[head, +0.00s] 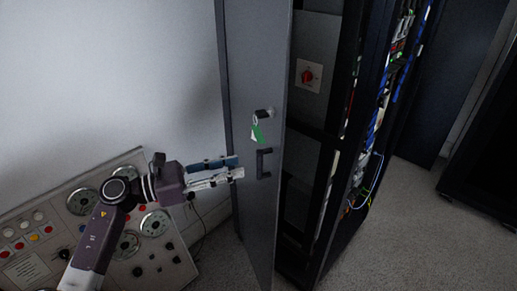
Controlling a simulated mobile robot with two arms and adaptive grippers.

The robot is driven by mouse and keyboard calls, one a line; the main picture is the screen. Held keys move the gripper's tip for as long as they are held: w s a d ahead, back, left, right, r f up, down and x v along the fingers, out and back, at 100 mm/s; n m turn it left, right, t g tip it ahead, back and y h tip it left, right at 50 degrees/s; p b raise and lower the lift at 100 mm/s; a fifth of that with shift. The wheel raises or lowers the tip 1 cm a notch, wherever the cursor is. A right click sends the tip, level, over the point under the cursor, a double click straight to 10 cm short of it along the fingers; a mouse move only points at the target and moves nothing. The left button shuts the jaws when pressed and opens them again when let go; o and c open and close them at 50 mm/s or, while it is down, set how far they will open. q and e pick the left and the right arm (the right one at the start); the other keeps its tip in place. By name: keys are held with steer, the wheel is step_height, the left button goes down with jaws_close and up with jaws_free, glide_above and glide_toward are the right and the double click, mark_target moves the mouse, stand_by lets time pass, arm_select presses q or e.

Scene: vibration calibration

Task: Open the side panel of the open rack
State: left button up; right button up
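The grey side panel (255,80) of the rack stands upright in the middle of the head view. It sits at an angle to the rack frame (333,150), and the inside of the rack shows to its right. A dark handle (264,163) is on the panel, with a key and green tag (257,133) hanging from a lock above it. My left gripper (240,166) points right, just left of the handle, with its fingers apart and nothing seen between them. I cannot tell whether a fingertip touches the panel. My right gripper is out of view.
A control board (110,235) with dials and buttons stands at the lower left, under my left arm. A red rotary switch (308,76) is inside the rack. Cables (375,125) run along its right side. Carpet (400,235) is clear at the lower right.

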mark_target(259, 178)
arm_select(q)
steer(key=x, duration=0.2)
steer(key=p+x, duration=0.1)
steer(key=x, duration=0.1)
steer(key=s+p+x, duration=0.1)
steer(key=x, duration=0.2)
steer(key=shift+d+r, duration=0.15)
steer(key=shift+d, duration=0.05)
steer(key=shift+w+d, duration=0.15)
steer(key=shift+d, duration=0.1)
steer(key=c, duration=0.7)
jaws_close()
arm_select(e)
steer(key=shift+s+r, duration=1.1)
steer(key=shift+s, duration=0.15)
arm_select(q)
steer(key=shift+a, duration=0.1)
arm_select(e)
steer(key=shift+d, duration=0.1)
